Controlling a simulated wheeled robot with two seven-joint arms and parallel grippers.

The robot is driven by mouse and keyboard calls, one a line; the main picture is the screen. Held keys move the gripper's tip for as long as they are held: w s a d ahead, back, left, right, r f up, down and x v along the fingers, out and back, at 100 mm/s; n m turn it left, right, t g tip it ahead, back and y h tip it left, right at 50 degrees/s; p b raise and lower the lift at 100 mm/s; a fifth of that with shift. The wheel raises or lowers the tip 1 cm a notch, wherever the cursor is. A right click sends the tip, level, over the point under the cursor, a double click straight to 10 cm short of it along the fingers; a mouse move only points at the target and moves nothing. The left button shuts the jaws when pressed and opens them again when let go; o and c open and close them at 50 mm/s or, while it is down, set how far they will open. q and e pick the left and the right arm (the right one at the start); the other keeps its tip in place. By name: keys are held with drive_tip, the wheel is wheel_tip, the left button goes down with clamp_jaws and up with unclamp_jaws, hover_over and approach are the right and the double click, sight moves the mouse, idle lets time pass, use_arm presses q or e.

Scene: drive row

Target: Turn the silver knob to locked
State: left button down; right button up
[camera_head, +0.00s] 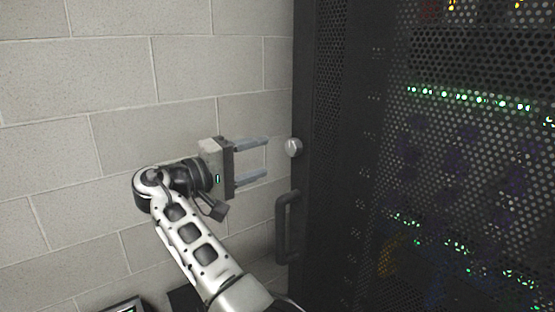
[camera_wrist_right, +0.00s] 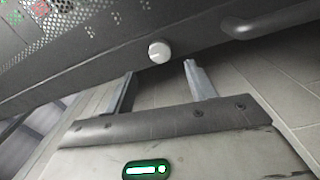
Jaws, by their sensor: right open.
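The silver knob (camera_head: 293,147) is a small round knob on the dark frame at the left edge of the perforated rack door (camera_head: 440,150). It also shows in the right wrist view (camera_wrist_right: 159,52), above and between the fingertips, with a pale mark on its face. My right gripper (camera_head: 267,160) is to the left of the knob in the head view, its two fingers pointing right towards it. The right gripper (camera_wrist_right: 158,70) is open and empty, apart from the knob. My left gripper is not in view.
A dark vertical handle (camera_head: 287,227) sticks out from the rack frame below the knob. A pale block wall (camera_head: 120,60) stands behind my right arm. Green lights show behind the perforated door. A dark object with a light panel (camera_head: 125,306) is at the bottom left.

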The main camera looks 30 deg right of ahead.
drive_tip(key=a+b, duration=0.1)
drive_tip(key=a, duration=0.7)
drive_tip(key=shift+s+b, duration=0.3)
drive_tip(key=shift+s, duration=0.05)
drive_tip(key=shift+f, duration=0.1)
